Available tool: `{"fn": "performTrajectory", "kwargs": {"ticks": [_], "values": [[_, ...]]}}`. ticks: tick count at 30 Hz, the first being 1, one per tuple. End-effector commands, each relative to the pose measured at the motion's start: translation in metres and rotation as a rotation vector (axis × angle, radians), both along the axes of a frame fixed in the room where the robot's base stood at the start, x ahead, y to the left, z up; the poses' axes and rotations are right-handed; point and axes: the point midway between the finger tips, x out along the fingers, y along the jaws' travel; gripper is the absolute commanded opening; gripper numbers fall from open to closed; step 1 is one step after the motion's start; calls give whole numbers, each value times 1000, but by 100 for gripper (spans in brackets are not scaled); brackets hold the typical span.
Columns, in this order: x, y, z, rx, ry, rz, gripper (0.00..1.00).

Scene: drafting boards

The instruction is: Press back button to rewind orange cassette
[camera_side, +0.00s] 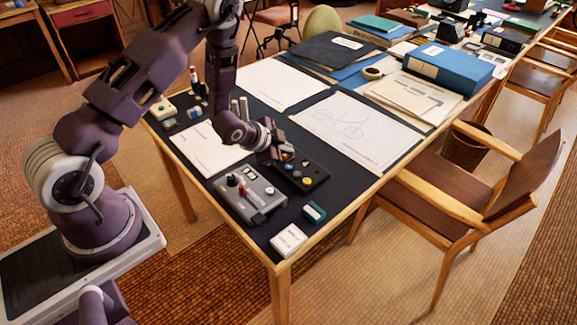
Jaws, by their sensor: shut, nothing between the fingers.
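My gripper (279,155) is shut and empty. It points down over the far left end of a black panel (316,173) with several round coloured buttons, one of them yellow. The gripper hides part of that panel, and I cannot tell whether it touches a button. A grey control box (240,205) with dark knobs and a red part lies to the panel's left. No cassette can be made out as orange, and no button can be read as the back button at this size.
A small green block (314,212) and a white square box (289,240) lie near the table's front corner. Paper sheets and a bicycle drawing (355,130) lie behind. A wooden chair (470,200) stands at the right edge.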

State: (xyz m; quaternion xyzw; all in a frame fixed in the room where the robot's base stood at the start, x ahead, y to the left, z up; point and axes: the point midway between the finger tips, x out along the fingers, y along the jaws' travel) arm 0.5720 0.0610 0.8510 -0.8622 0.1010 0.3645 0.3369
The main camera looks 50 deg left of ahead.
Motion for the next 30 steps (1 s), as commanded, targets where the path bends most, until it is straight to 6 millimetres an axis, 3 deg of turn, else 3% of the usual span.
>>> {"fn": "performTrajectory", "kwargs": {"ticks": [9, 30], "values": [[0, 0, -29, 0, 1, -1, 0], [0, 0, -31, 0, 0, 0, 0]]}}
